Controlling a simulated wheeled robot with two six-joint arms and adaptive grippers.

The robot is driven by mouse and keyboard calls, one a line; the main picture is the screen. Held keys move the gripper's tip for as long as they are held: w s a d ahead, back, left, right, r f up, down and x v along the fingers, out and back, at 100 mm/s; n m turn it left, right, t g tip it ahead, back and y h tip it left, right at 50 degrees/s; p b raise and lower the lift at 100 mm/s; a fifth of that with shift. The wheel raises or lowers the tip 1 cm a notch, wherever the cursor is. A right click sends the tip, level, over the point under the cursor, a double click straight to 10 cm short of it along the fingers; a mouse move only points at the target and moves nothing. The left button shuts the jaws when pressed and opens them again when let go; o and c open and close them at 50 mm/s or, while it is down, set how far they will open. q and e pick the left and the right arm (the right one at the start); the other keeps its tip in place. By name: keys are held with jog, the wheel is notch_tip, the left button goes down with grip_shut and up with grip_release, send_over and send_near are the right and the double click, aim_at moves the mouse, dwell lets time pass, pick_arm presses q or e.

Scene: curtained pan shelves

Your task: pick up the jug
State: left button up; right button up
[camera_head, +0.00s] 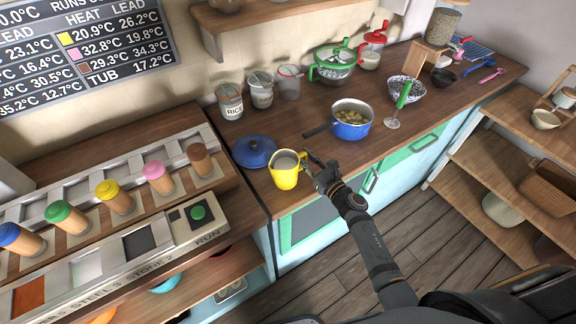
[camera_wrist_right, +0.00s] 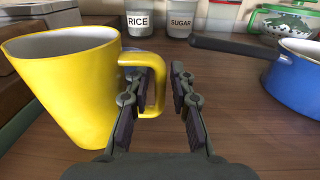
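The jug (camera_head: 285,174) is yellow with a pale inside and stands upright near the front edge of the wooden counter. Its handle points right, towards my right gripper (camera_head: 318,168). In the right wrist view the jug (camera_wrist_right: 72,85) fills the left side, and its handle reaches between the fingers of my right gripper (camera_wrist_right: 162,112). The fingers are apart, with a gap right of the handle; the left finger overlaps the handle in the picture. I cannot tell whether it touches. My left gripper is not in view.
A blue pot (camera_head: 351,124) with a dark handle stands behind and right of the jug. A blue lid (camera_head: 254,151) lies just left of it. Rice (camera_head: 230,102) and sugar (camera_head: 261,91) canisters stand at the back. A panel with coloured knobs (camera_head: 110,190) is at left.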

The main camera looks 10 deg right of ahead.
jog(key=shift+w, duration=0.1)
jog(key=shift+c, duration=0.6)
grip_shut()
jog(key=shift+r, duration=0.1)
